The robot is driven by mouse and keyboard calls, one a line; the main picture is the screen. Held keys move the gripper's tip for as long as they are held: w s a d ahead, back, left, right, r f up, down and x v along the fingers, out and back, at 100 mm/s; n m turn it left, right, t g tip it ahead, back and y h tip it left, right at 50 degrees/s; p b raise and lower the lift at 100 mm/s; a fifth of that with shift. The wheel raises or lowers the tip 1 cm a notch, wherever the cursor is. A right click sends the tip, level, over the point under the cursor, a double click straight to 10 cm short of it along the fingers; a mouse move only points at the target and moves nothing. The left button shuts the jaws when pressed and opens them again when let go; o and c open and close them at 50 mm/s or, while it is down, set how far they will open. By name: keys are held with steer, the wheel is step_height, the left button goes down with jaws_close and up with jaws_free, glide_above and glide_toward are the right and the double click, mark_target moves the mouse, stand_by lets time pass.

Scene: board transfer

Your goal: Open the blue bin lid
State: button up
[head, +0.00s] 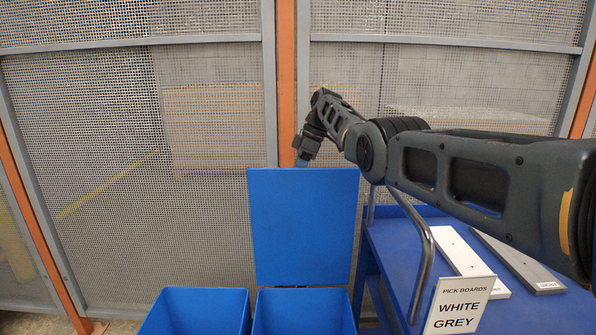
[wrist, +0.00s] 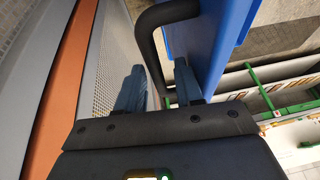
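The blue bin lid (head: 305,228) stands upright at the back of the right blue bin (head: 303,312), whose top is uncovered. My gripper (head: 303,162) is at the lid's top edge in the head view. In the wrist view, the lid (wrist: 212,40) is at upper centre with a black bar handle (wrist: 152,50) on it. My two fingers (wrist: 158,90) are apart, one on each side of the handle. A gap shows between the handle and the right finger; I cannot tell whether the left finger touches it.
A left blue bin (head: 196,313) stands open beside it. At right, a blue cart (head: 400,240) with a metal rail carries a white board (head: 458,255), a grey board (head: 515,260) and a sign (head: 460,308). A mesh fence (head: 210,120) with an orange post (head: 286,90) is close behind.

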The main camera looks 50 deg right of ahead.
steer(key=shift+r, duration=0.2)
steer(key=v, duration=0.7)
steer(key=shift+r, duration=0.2)
steer(key=shift+d, duration=0.15)
